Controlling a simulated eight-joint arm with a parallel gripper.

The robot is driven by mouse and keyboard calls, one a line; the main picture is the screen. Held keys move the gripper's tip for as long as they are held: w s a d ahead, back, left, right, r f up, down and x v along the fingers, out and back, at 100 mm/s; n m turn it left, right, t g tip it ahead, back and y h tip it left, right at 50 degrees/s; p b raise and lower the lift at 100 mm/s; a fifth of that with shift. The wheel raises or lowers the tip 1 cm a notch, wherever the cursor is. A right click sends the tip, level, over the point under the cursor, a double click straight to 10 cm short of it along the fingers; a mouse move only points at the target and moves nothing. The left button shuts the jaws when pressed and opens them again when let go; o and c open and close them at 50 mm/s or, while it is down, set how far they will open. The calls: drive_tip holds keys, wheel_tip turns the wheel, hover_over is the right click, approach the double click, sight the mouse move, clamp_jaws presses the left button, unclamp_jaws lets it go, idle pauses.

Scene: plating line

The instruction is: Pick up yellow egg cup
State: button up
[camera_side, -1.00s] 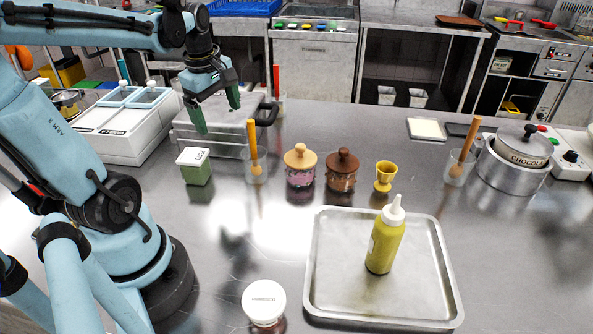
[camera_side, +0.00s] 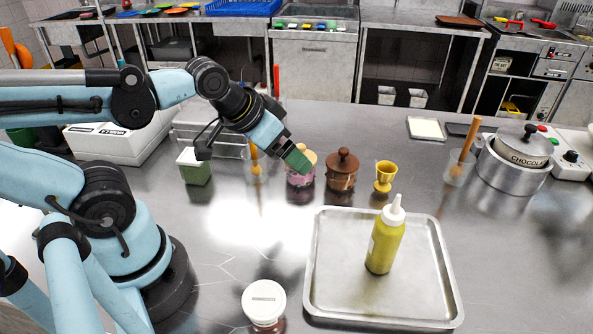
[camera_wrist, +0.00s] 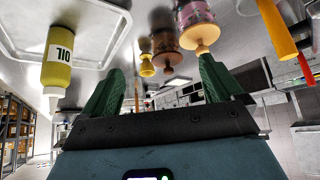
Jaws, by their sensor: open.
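The yellow egg cup (camera_side: 384,176) stands upright on the steel counter, behind the tray and right of the brown pot. It also shows in the wrist view (camera_wrist: 147,66), upside down in the picture, between and beyond the fingers. My gripper (camera_side: 299,160) is in front of the pink pot in the side view, left of the egg cup and apart from it. In the wrist view its two green fingers (camera_wrist: 163,92) are spread wide with nothing between them. In the side view one finger hides the other.
A brown pot (camera_side: 342,172) and a pink pot (camera_side: 300,180) stand left of the egg cup. A yellow oil bottle (camera_side: 383,247) stands on the metal tray (camera_side: 330,290) in front. A cup with a wooden-handled tool (camera_side: 458,170) stands to the right. Counter behind the egg cup is clear.

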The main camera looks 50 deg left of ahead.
drive_tip(key=c, duration=0.6)
drive_tip(key=n+t+y, duration=0.2)
drive_tip(key=t, duration=0.3)
approach(390, 168)
drive_tip(key=shift+x, duration=2.7)
